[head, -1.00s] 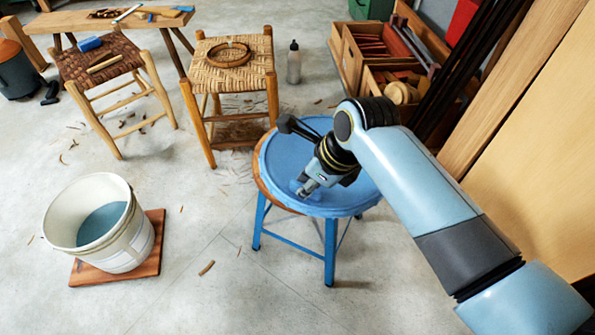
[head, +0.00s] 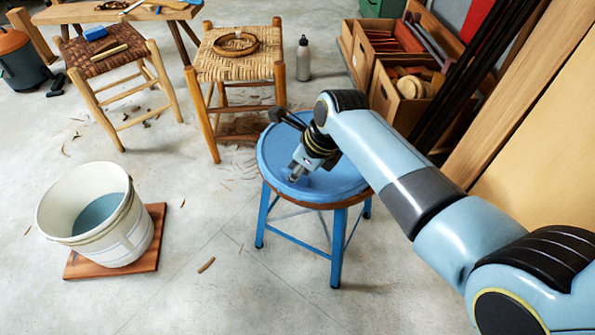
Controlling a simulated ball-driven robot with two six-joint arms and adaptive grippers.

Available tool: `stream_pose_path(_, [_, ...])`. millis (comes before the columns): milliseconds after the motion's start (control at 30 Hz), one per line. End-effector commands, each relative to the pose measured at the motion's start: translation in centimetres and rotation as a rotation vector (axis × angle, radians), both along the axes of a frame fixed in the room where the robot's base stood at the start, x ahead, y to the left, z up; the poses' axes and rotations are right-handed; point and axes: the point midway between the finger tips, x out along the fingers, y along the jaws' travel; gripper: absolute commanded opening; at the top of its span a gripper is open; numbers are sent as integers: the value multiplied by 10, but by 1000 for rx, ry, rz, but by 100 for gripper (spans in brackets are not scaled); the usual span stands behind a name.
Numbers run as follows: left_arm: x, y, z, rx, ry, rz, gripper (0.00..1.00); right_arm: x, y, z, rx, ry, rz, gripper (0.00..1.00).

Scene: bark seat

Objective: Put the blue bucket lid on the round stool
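The blue bucket lid (head: 342,184) lies flat over the seat of the round stool (head: 328,204) in the middle of the head view. It covers nearly all of the seat. A brown strip of the seat's edge shows below the lid at the front and right. My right gripper (head: 293,178) reaches in from the right and points down at the lid's left part, with its tips at or just above the surface. The tips are small and dark, so I cannot tell whether they grip the lid. My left gripper is not in view.
A white bucket (head: 95,215) stands on a brown board (head: 150,262) at the left. Behind are two woven stools (head: 238,65), (head: 105,62), a grey bottle (head: 303,58) and wooden crates (head: 400,95). Planks lean at the right.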

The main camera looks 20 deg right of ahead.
Motion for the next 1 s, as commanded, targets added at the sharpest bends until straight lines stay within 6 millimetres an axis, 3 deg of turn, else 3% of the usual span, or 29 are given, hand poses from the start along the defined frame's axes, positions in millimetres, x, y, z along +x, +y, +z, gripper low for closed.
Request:
stream_pose_path(67, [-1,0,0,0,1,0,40,0,0,-1,-1,-1,0,0])
stream_pose_path(100, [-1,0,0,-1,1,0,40,0,0,-2,0,0,0,13])
stream_pose_path(300, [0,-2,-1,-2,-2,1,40,0,0,-1,0,0,0,35])
stream_pose_path(633, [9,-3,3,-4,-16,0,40,-2,-1,6,0,0,0,35])
stream_pose_path(733, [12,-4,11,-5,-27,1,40,-6,-5,23,-1,-4,0,35])
stream_pose_path(833, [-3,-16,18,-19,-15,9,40,-13,-10,46,-2,-6,0,35])
stream_pose_path(1000, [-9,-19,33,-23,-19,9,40,-25,-17,81,-1,-5,1,35])
